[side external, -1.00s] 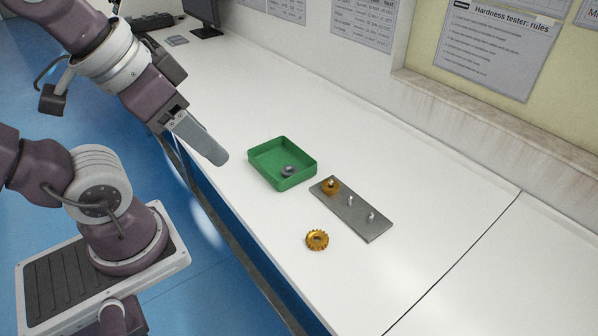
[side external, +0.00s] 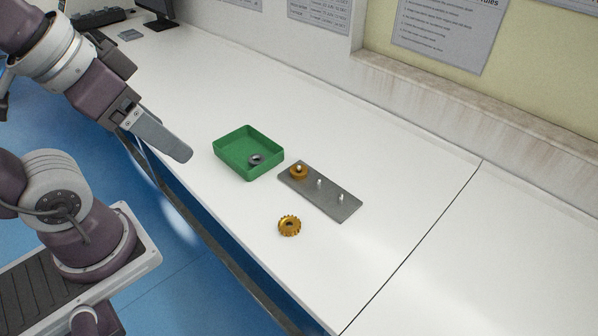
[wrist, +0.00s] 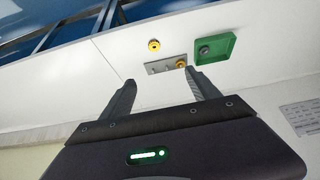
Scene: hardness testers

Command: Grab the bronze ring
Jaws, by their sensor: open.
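A toothed gold-bronze ring (side external: 289,225) lies flat on the white bench, in front of a grey peg plate (side external: 335,202). A second, smoother orange-bronze ring (side external: 299,173) sits around the peg at the plate's left end; the plate's other two pegs are bare. In the wrist view the toothed ring (wrist: 154,45) and the ring on the plate (wrist: 181,64) both show beyond the fingertips. My gripper (wrist: 160,78) is open and empty. In the side view my gripper (side external: 183,153) is above the bench edge, left of the green tray, apart from both rings.
The green tray (side external: 231,163) stands left of the plate and holds a dark grey ring (side external: 255,159). A keyboard and monitor stand at the far end. A wall with a ledge runs along the back. The bench right of the plate is clear.

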